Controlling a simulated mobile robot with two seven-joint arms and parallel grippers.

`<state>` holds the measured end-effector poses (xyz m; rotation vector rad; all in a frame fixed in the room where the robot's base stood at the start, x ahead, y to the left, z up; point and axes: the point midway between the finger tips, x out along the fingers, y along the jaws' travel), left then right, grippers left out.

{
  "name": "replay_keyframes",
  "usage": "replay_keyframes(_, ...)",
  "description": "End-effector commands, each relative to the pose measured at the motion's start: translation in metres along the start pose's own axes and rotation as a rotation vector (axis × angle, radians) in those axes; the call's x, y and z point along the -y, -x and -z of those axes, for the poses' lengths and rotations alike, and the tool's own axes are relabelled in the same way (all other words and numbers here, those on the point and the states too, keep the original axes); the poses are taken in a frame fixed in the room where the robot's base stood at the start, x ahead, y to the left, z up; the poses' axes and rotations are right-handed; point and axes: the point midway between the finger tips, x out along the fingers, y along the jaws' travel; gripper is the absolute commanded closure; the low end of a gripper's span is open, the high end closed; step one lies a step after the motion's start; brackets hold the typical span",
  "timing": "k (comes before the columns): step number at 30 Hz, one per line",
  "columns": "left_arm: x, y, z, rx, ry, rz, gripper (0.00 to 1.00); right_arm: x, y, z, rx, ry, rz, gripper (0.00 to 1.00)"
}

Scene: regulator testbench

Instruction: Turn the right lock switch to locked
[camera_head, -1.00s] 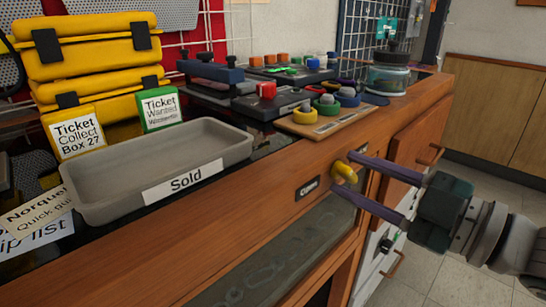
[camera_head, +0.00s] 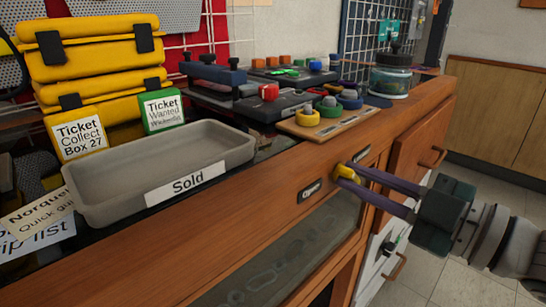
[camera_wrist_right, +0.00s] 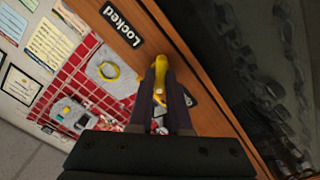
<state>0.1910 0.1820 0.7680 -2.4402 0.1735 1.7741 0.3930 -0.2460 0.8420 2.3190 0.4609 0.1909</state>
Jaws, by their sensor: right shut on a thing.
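The yellow lock switch (camera_head: 344,171) sits on the wooden front edge of the bench, between two dark labels. My right gripper (camera_head: 350,175) reaches it from the right, with its purple fingers shut on the switch. In the right wrist view the switch (camera_wrist_right: 160,67) shows between the fingertips (camera_wrist_right: 161,80), which hide part of it. A label reading "Locked" (camera_wrist_right: 121,25) is on one side of the switch there. The label on the other side (camera_wrist_right: 189,98) is mostly hidden by a finger. My left gripper is not in view.
A grey tray (camera_head: 105,209) marked "Sold" stands on the bench at left. A wooden board with coloured rings (camera_head: 328,123) and a lidded jar (camera_head: 391,76) stand farther back. Below the switch is a glass panel (camera_head: 290,258). Open floor lies at right.

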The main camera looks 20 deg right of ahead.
Motion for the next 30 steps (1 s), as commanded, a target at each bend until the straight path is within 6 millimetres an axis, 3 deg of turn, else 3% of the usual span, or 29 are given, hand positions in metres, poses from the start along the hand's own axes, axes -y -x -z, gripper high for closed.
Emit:
replay_keyframes(14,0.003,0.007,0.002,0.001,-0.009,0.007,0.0,-0.002,0.0,0.001,0.001,-0.105,0.0,1.0)
replay_keyframes(30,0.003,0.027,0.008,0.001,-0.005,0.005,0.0,-0.004,0.0,0.001,0.0,-0.584,0.0,1.0)
